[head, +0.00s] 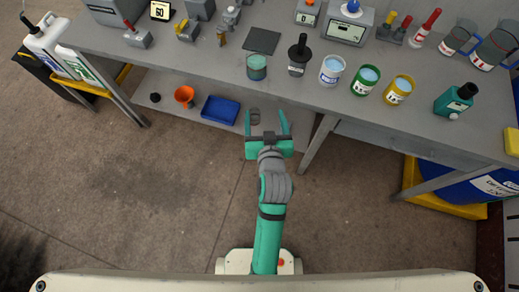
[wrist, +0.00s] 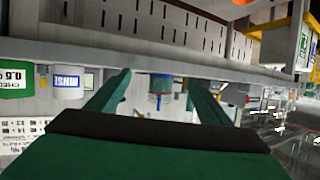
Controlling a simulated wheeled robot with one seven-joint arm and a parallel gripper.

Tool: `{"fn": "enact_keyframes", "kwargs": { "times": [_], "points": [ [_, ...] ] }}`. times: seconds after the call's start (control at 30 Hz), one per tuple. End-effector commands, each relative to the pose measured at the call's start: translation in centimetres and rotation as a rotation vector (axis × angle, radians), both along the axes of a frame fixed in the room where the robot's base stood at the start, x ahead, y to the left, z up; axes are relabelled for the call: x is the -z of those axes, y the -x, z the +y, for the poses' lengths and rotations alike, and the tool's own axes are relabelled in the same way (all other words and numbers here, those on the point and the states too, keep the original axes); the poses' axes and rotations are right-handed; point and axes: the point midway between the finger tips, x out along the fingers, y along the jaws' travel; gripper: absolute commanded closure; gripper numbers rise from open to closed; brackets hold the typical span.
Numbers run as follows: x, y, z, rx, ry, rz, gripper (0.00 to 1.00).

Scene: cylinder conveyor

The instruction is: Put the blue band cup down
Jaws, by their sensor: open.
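A clear cup with greenish contents (head: 257,67) stands upright on the grey bench near its front edge. In the wrist view a blue band shows around this cup (wrist: 161,86), which appears between and beyond the fingertips; that view is upside down. My gripper (head: 268,116) is open and empty, in front of the bench edge with its fingers pointing toward the bench. It is apart from the cup. The green fingers (wrist: 160,84) also show spread in the wrist view. A dark square mat (head: 262,41) lies behind the cup.
Right of the cup stand a dark bottle (head: 298,56), a white RINSE container (head: 332,70), a green container (head: 365,81) and a yellow one (head: 398,91). The bench left of the cup is clear near the front. A blue tray (head: 221,110) and orange funnel (head: 184,95) sit on the lower shelf.

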Motion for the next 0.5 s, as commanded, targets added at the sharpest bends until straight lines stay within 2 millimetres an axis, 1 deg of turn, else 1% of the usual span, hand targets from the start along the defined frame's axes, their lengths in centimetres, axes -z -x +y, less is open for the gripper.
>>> {"fn": "enact_keyframes", "kwargs": {
  "times": [0.03,0.17,0.2,0.33,0.5],
  "points": [
    [1.2,1.7,0.1,0.013,-0.003,0.007,0.27],
    [3.0,5.4,0.1,0.047,-0.001,-0.007,0.27],
    [3.5,6.6,0.1,0.057,0.0,-0.011,0.27],
    [4.5,10.6,0.1,0.08,0.007,-0.027,0.27],
    [4.9,16.0,0.3,0.097,0.02,-0.05,0.27]
  ]
}}
